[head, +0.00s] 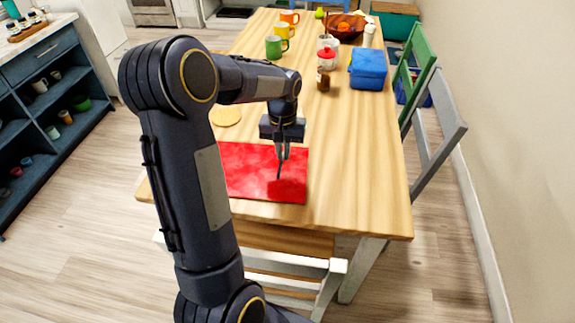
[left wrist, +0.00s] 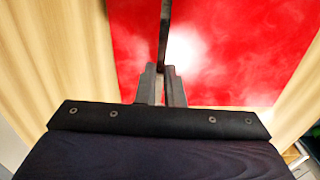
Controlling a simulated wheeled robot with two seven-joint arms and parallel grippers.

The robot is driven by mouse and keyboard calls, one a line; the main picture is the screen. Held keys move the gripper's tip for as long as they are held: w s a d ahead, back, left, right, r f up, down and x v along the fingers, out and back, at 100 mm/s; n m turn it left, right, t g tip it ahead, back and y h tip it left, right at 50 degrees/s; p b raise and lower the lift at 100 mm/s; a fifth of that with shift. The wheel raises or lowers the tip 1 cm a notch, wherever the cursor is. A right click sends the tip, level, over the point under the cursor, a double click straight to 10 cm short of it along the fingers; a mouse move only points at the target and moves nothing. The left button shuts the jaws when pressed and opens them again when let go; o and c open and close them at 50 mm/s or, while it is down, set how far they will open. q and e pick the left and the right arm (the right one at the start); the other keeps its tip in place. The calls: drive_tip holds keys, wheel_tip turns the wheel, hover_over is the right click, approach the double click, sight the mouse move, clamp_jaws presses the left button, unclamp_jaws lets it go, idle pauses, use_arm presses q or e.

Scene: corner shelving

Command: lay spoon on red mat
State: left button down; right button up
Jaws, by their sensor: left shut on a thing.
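The red mat (head: 245,172) lies flat near the front end of the wooden table. My left gripper (head: 283,154) points down over the right part of the mat. It is shut on the spoon (head: 279,169), a thin dark piece hanging below the fingers. In the left wrist view the spoon (left wrist: 165,32) sticks out from between the fingertips (left wrist: 161,85) with the red mat (left wrist: 235,60) behind it. I cannot tell whether the spoon touches the mat. My right gripper is out of view.
A round tan board (head: 226,116) lies behind the mat, partly beside my arm. Farther back stand a blue box (head: 368,69), a brown jar (head: 323,80), a red-lidded jar (head: 327,58), a green mug (head: 275,48) and a bowl (head: 345,28). The table right of the mat is clear.

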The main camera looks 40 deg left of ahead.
sight(288, 173)
use_arm(q)
drive_tip(key=shift+d+f, duration=0.45)
drive_tip(key=shift+f, duration=0.1)
drive_tip(key=shift+w+d+f, duration=0.1)
drive_tip(key=shift+d+f, duration=0.05)
drive_tip(key=shift+f, duration=0.8)
drive_tip(key=shift+d+f, duration=0.15)
drive_tip(key=shift+f, duration=0.75)
drive_tip(key=shift+f+b, duration=0.2)
drive_tip(key=shift+b, duration=0.15)
drive_tip(key=c, duration=1.5)
unclamp_jaws()
drive_tip(key=shift+r, duration=0.1)
drive_tip(key=shift+c, duration=0.2)
